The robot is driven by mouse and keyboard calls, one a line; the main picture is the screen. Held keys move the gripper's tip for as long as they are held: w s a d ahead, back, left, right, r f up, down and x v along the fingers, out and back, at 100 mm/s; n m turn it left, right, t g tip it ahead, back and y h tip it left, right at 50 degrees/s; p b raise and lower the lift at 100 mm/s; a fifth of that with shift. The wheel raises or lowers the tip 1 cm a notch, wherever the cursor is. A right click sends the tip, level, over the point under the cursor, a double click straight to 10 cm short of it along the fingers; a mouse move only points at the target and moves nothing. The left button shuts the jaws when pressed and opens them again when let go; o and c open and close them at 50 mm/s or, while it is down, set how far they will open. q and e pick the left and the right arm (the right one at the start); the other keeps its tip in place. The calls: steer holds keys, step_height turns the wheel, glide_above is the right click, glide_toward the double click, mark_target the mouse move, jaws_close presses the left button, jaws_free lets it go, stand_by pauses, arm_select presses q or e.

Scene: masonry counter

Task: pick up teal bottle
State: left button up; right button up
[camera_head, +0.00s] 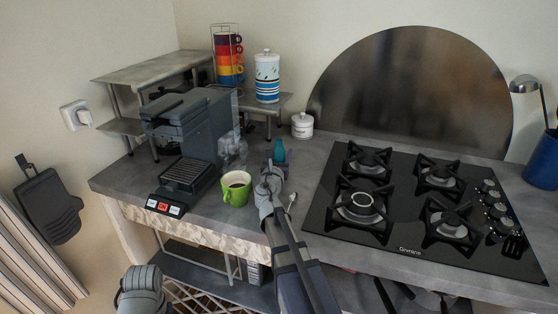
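The teal bottle (279,151) stands on the grey counter between the coffee machine and the hob. Only its upper part shows; its lower part is hidden behind my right gripper (274,168). My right arm reaches up from the bottom of the view, and its gripper is at the bottle's near side. The fingers are small and overlap the bottle, so I cannot tell whether they are open, touching it or shut on it. A part of my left arm shows at the bottom left, below the counter's front edge; its fingers are not visible.
A green mug (236,189) stands close left of my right gripper, by the dark coffee machine (190,135). A black gas hob (420,205) lies to the right. A white lidded jar (302,125) stands behind the bottle. A small metal shelf holds stacked cups (228,58) and a striped canister (267,77).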

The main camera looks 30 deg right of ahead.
jaws_close()
steer(key=shift+r, duration=0.1)
stand_by(0.4)
step_height(320, 180, up, 10)
steer(key=p, duration=1)
